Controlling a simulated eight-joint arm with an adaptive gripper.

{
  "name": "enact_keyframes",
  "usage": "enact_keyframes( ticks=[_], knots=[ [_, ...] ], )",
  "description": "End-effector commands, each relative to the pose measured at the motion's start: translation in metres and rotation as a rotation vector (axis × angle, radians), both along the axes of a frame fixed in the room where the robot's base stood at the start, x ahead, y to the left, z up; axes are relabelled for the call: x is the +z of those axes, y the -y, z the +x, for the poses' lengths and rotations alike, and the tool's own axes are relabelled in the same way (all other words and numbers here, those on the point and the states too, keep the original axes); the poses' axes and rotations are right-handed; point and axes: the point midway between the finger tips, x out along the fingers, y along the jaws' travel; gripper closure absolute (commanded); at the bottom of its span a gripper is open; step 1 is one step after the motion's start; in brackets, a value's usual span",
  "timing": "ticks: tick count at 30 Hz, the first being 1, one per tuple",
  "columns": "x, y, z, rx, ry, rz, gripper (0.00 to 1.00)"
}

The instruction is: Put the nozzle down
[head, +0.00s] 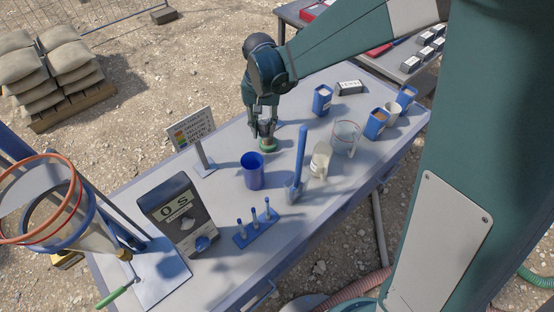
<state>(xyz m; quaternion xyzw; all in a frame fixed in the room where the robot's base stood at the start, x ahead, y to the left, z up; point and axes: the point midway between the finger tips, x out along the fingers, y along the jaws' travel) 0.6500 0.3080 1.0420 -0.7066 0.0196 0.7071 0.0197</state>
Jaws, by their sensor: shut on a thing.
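My gripper (265,129) points down over the middle of the grey-white bench, left of the upright blue-handled tool. It is shut on the nozzle (268,146), a small piece with a brass-coloured upper part and a greenish lower rim. The nozzle is upright at or just above the bench top; I cannot tell whether it touches. The fingers hide part of its upper portion.
A blue cup (252,171) stands close in front of the nozzle, and a sign on a stand (194,136) to its left. The blue-handled tool (299,165), a cream jug (320,160) and a clear beaker (345,138) stand to the right. The bench top (225,222) has bare patches.

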Motion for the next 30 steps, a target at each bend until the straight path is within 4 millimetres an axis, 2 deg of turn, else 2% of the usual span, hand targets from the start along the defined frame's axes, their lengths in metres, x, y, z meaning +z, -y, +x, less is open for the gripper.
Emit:
enact_keyframes(
  ticks=[6,23,30],
  knots=[
    [-0.022,0.000,0.000,0.001,0.000,0.000,0.87],
    [-0.028,0.000,0.000,0.001,0.000,0.000,0.88],
    [-0.049,0.000,0.000,0.001,0.000,0.000,0.88]
  ],
)
